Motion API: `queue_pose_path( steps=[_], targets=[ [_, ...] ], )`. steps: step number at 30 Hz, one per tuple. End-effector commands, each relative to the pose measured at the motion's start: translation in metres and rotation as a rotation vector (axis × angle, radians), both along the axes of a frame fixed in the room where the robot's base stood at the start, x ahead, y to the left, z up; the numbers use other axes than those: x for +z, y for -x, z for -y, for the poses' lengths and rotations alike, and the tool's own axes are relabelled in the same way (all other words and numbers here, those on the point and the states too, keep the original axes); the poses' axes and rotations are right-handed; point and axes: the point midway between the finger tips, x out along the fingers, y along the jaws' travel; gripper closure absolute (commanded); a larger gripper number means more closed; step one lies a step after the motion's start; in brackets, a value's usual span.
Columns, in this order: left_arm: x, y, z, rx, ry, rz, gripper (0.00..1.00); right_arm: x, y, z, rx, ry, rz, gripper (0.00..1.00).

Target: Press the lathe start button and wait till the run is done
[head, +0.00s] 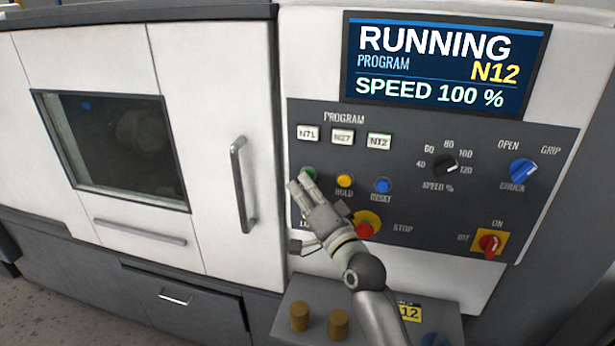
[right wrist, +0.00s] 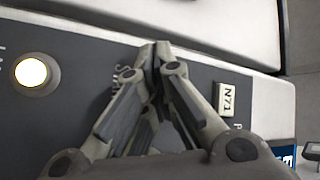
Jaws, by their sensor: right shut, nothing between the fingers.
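The green start button (head: 308,173) is at the left of the dark control panel (head: 420,200), partly hidden by my right gripper (head: 299,183). The gripper's fingers are shut and empty, with their tips at the button; I cannot tell whether they touch it. In the right wrist view my shut fingers (right wrist: 154,50) cover the button. The screen (head: 445,60) reads RUNNING, PROGRAM N12, SPEED 100 %. The lathe door (head: 105,130) is closed, with a dark window (head: 115,145). My left gripper is not in view.
The red STOP button (head: 364,231) is close to my wrist. Two brass-coloured cylinders (head: 299,316) (head: 338,324) stand below on a ledge.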

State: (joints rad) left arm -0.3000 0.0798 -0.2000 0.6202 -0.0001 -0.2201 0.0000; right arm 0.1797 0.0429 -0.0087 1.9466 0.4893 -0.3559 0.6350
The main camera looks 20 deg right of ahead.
Motion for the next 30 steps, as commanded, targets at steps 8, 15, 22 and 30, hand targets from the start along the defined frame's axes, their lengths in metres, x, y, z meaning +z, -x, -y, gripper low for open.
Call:
queue_pose_path(
  steps=[8,15,22,30],
  targets=[
    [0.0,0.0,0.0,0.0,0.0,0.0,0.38,0.001,0.0,0.001,-0.001,0.0,0.002,1.0],
    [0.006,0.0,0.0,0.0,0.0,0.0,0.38,0.002,0.006,-0.004,-0.001,0.001,0.002,1.0],
    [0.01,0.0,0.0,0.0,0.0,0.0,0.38,0.002,0.014,-0.009,-0.002,0.001,0.002,1.0],
    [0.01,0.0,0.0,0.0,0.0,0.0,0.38,0.001,0.015,-0.009,-0.001,0.001,0.002,1.0]
  ],
)
